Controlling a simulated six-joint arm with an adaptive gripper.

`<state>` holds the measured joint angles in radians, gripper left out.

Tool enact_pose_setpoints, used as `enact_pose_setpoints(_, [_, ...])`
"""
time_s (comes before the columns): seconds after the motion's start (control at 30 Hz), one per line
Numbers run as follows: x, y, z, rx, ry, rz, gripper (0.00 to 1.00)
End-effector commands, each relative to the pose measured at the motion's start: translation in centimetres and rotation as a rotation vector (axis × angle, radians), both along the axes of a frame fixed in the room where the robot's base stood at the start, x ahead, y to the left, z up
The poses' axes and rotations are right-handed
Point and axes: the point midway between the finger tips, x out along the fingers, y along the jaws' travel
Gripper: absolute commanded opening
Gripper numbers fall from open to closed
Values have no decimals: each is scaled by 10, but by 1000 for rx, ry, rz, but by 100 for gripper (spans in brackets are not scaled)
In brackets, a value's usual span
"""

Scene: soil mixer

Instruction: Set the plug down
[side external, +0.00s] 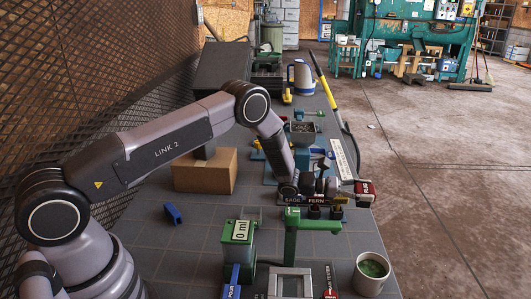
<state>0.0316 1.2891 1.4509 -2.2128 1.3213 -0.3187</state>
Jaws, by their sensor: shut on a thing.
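The fingers are dark and small, and partly hidden by the plug.
Small dark pots (315,212) stand by a "SAGE FERN" label just below my wrist. A cardboard box (205,172) and blue block (173,214) lie left.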

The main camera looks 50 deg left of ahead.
Motion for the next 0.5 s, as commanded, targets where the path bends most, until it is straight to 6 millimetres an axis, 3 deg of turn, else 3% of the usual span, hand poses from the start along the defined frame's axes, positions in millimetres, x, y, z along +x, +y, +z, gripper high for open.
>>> enact_pose_setpoints(0.03, [0,0,16,-1,-4,0,18])
enact_pose_setpoints(0.3, [0,0,67,0,-5,1,18])
enact_pose_setpoints(0.5, [-13,39,57,-1,3,71,18])
